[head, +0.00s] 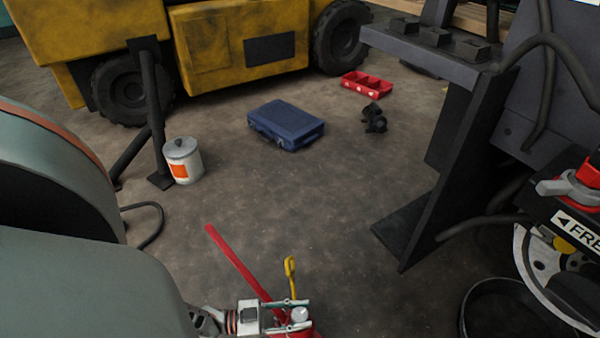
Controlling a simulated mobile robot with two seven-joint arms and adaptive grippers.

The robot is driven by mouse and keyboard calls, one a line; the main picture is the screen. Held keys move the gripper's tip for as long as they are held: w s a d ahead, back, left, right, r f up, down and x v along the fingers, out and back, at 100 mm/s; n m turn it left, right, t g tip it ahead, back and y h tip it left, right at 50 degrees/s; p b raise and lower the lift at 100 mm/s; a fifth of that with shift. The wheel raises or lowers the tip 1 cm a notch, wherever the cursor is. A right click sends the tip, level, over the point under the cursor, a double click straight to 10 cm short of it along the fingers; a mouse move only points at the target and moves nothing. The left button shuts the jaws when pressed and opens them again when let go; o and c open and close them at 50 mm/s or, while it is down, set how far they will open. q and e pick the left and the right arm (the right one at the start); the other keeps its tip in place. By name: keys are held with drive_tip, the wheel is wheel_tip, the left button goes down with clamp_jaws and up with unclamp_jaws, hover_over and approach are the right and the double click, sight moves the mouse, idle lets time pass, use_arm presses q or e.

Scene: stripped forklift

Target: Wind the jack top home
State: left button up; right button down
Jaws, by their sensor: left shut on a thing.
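A red jack (303,333) is at the bottom edge, mostly cut off by the frame. Its long red handle (240,262) slants up and to the left across the floor. The jack top (300,314) shows as a small pale round part. My left gripper (290,315) comes in from the left, and its fingers are closed around the jack top. A yellow looped piece (290,275) stands up just behind the fingers. How far the top is wound is hidden. My right gripper is not in view.
A dark forklift mast with forks (450,170) stands at right, near a wheel (545,275) and a black pan (505,310). A blue case (286,124), red tray (367,84) and white can (183,160) are on the floor. A yellow forklift body (220,45) is behind. The middle floor is clear.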

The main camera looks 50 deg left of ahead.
use_arm(q)
drive_tip(key=shift+r+m+g+h, duration=0.1)
drive_tip(key=shift+m+g+h, duration=0.95)
drive_tip(key=shift+h, duration=0.35)
drive_tip(key=o, duration=1.1)
drive_tip(key=shift+o, duration=0.2)
drive_tip(key=shift+s+n+t+y, duration=0.1)
drive_tip(key=shift+n+t+y, duration=0.15)
drive_tip(key=shift+t+y, duration=0.15)
